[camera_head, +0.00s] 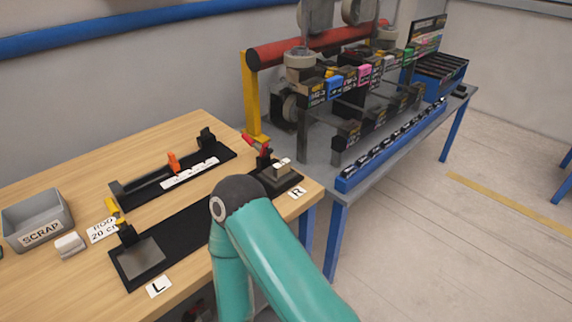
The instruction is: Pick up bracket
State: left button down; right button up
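No part is clearly recognisable as the bracket at this size. A small pale piece (283,162) sits on the black R-side fixture (276,178) at the table's right end; I cannot tell if it is a bracket. The L-side fixture (142,258) has a bare grey plate. A teal arm of mine rises from the bottom middle, its dark joint in front of the black strip between the L and R fixtures. Neither gripper is in view.
The wooden table (190,135) carries a grey SCRAP bin (38,217), a white block (70,245) and a black holder with an orange clamp (172,162). A grey bench behind holds shelves of small bins, a blue rail (385,150) and a blue crate (436,72).

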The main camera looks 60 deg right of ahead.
aim_at(278, 172)
jog(key=z, duration=0.15)
jog(key=k, duration=1.35)
jog(key=z, duration=0.4)
jog(key=i, duration=1)
jog(key=z, duration=0.05)
